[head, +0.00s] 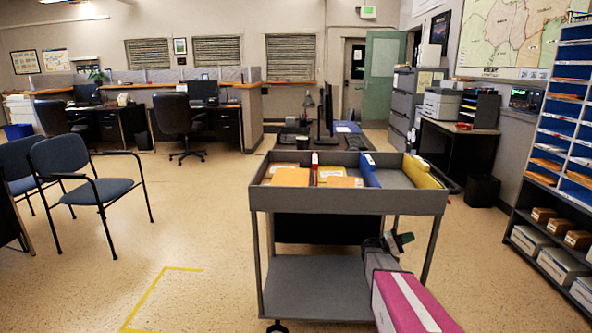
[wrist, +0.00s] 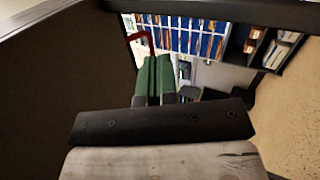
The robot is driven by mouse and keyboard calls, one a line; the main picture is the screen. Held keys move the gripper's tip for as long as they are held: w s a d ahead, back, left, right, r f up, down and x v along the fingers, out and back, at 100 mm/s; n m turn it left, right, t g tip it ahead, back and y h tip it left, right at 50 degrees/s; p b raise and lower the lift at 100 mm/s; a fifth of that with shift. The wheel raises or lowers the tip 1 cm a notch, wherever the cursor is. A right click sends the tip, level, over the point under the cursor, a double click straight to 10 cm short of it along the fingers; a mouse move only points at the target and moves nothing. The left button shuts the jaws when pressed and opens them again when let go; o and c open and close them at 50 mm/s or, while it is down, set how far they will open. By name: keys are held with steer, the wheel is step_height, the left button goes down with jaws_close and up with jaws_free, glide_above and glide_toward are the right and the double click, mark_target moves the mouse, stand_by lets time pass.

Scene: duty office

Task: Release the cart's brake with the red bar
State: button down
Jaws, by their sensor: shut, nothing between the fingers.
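The grey cart (head: 345,202) stands in front of me, with a deep top tray and a lower shelf. The red bar (wrist: 149,38) shows in the wrist view as a thin bent red rod, just beyond and slightly left of my green fingertips. I cannot tell whether they touch it. In the head view I cannot make out the bar. My gripper (head: 403,240) is at the cart's right side, below the tray and above the lower shelf. In the wrist view my gripper (wrist: 157,60) has its fingers together, with nothing between them.
The tray holds yellow envelopes (head: 290,177), a blue folder (head: 370,170) and a yellow folder (head: 422,172). A blue shelf unit (head: 562,110) stands at the right. Blue chairs (head: 85,187) are at the left. The floor left of the cart is open, with a yellow line.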

steer(key=s+a+f+y, duration=0.3)
steer(key=s+a+y, duration=0.25)
steer(key=s, duration=0.25)
steer(key=s+a+f+y, duration=0.4)
steer(key=s+a+y, duration=0.1)
steer(key=s+y, duration=0.2)
steer(key=s+a+t+y, duration=0.1)
steer(key=s+a+y, duration=0.1)
steer(key=a, duration=0.4)
steer(key=s+a+t+y, duration=0.1)
steer(key=s+a+y, duration=0.2)
steer(key=a+y, duration=0.2)
steer(key=s+a+r+t+y, duration=0.1)
steer(key=s+a+y, duration=0.2)
steer(key=a, duration=0.4)
steer(key=shift+n, duration=0.4)
